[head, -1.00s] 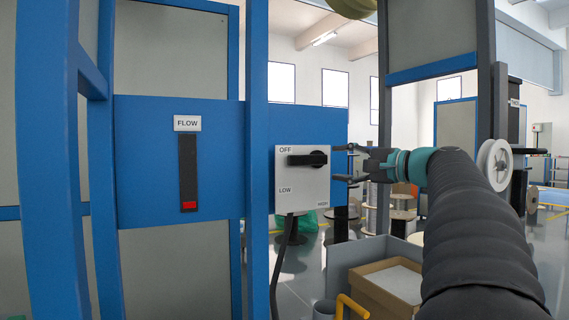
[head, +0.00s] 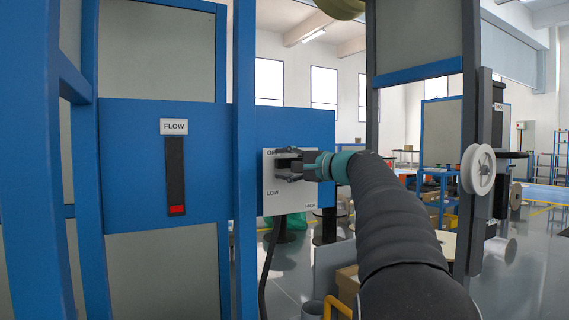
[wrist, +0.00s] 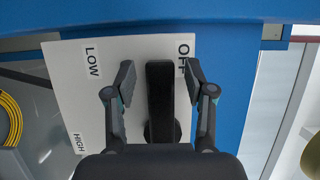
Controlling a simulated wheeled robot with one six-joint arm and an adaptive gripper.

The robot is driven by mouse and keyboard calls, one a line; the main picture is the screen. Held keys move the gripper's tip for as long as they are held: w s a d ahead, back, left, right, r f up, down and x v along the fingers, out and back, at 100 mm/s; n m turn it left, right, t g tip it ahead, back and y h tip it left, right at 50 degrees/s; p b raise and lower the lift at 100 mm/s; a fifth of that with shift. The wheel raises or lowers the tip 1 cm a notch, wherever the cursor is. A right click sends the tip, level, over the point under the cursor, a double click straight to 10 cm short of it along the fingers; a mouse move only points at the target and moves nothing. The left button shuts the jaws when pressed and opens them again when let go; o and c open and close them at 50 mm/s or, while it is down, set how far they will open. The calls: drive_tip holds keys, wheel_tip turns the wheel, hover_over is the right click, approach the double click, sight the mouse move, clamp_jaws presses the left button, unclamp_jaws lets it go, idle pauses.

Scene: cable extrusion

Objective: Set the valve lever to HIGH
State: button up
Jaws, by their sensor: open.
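The valve box (head: 287,200) is a white plate on a blue panel, with OFF at the upper left, LOW at the lower left and HIGH at the lower right. In the wrist view its black lever (wrist: 160,92) stands between the fingers of my gripper (wrist: 160,80). The gripper is open, with one finger on each side and gaps to the lever. The lever's end lies near the OFF label (wrist: 184,52); LOW (wrist: 93,62) and HIGH (wrist: 79,143) are on the other side. In the head view my gripper (head: 284,163) covers most of the lever.
A FLOW gauge (head: 175,172) on the blue panel (head: 125,150) shows red only at its bottom. Blue posts (head: 244,120) frame the panel. A dark cable (head: 268,265) hangs below the box. A white reel (head: 479,170) is on a dark post at right.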

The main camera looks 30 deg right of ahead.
clamp_jaws()
